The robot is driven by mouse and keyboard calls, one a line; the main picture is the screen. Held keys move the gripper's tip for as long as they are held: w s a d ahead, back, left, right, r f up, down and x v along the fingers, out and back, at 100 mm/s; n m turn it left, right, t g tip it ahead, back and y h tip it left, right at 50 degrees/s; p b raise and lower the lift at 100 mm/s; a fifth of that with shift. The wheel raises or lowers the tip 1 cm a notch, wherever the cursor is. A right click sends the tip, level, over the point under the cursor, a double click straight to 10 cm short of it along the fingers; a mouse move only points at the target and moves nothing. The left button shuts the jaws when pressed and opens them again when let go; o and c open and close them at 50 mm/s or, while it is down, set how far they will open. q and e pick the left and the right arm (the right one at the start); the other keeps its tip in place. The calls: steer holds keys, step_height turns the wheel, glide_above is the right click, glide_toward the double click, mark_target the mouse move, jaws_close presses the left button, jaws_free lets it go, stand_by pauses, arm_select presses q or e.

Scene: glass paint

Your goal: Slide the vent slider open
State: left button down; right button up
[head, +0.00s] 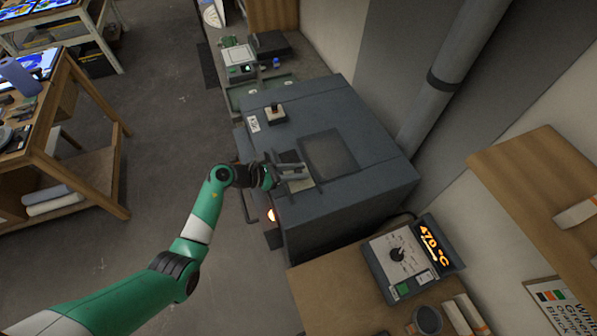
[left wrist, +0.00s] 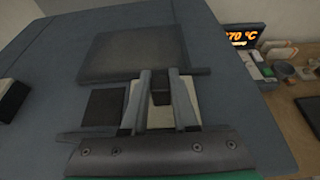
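The vent slider is a pale plate (head: 302,186) on the top of the grey kiln (head: 345,204); it also shows in the left wrist view (left wrist: 182,108). A small dark knob (left wrist: 160,88) stands on it. My left gripper (head: 292,168) is over the plate, and its two fingers (left wrist: 160,76) stand on either side of the knob, filling the gap with it. A dark square (left wrist: 103,107) lies left of the plate in the left wrist view and looks like the vent opening. The gripper hides part of the plate. My right gripper is not in view.
A dark raised panel (head: 328,155) lies on the kiln top beside the gripper. A controller reading 470 °C (head: 410,256) sits on the wooden bench in front. A pipe (head: 445,85) rises behind the kiln.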

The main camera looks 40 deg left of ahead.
arm_select(q)
steer(key=c, duration=0.7)
jaws_free()
steer(key=shift+s+d, duration=0.1)
steer(key=shift+d, duration=0.15)
steer(key=shift+a, duration=0.1)
steer(key=shift+s+a+r, duration=0.2)
steer(key=shift+s, duration=0.15)
steer(key=v, duration=1)
steer(key=shift+s+a+r, duration=0.1)
steer(key=shift+s+a, duration=0.05)
steer(key=shift+s, duration=0.15)
